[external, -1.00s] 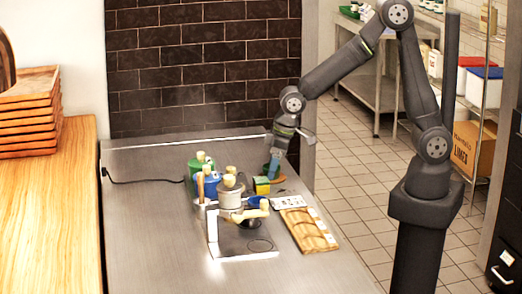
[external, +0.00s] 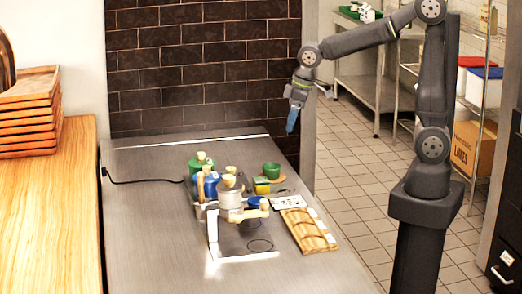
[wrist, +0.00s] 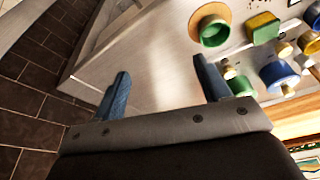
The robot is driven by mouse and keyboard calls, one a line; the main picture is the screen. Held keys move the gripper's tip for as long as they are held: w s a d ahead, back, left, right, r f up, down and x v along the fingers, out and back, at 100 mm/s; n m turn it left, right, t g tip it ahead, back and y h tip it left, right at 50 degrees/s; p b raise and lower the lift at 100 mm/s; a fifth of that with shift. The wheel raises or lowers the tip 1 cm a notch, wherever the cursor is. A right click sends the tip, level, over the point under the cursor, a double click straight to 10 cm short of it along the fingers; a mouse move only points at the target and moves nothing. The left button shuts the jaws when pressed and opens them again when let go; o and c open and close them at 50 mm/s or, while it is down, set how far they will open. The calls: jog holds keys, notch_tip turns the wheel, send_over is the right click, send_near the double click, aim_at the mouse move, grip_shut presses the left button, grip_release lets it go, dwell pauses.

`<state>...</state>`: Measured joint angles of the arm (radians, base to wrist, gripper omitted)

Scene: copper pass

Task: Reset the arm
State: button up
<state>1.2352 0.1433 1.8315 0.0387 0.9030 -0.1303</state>
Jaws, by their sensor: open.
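My gripper (external: 292,120) hangs in the air above the back right part of the steel table (external: 150,232). In the wrist view the two blue fingers of my gripper (wrist: 165,88) are wide apart with nothing between them. The fingers point down and are clear of the objects on the table. A green cup (external: 271,169) stands on an orange-brown saucer at the back right of the cluster, below my gripper. The cup also shows in the wrist view (wrist: 214,31).
A yellow and green sponge (external: 261,186), blue bowl (external: 256,202), blue pot (external: 210,186), green pot (external: 197,166) and grey pot (external: 230,198) stand close together. A wooden board (external: 309,231) lies to their right.

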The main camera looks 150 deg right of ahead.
jog(key=w+a+f+m, duration=0.1)
jog(key=w+a+f, duration=0.1)
jog(key=w, duration=0.3)
jog(key=w+a+f+m, duration=0.1)
jog(key=w+a+f, duration=0.2)
jog(key=w, duration=0.2)
jog(key=w+a+f+m, duration=0.1)
jog(key=w+a+f, duration=0.1)
jog(key=w, duration=0.4)
jog(key=shift+a+f+g, duration=0.2)
jog(key=shift+a+g, duration=0.15)
jog(key=shift+g, duration=0.05)
jog(key=shift+o, duration=0.2)
jog(key=o, duration=0.6)
jog(key=shift+o, duration=0.2)
jog(key=w+d+r+m+y, duration=0.1)
jog(key=w+d+r+m, duration=0.15)
jog(key=r+m, duration=0.4)
jog(key=w+d+r+m+y, duration=0.2)
jog(key=d+r+m, duration=0.25)
jog(key=r, duration=0.25)
jog(key=shift+g, duration=0.3)
jog(key=f, duration=0.6)
jog(key=a+f, duration=0.1)
jog(key=f, duration=0.2)
jog(key=shift+w+f, duration=0.1)
jog(key=shift+f, duration=0.25)
notch_tip(320, 180, up, 10)
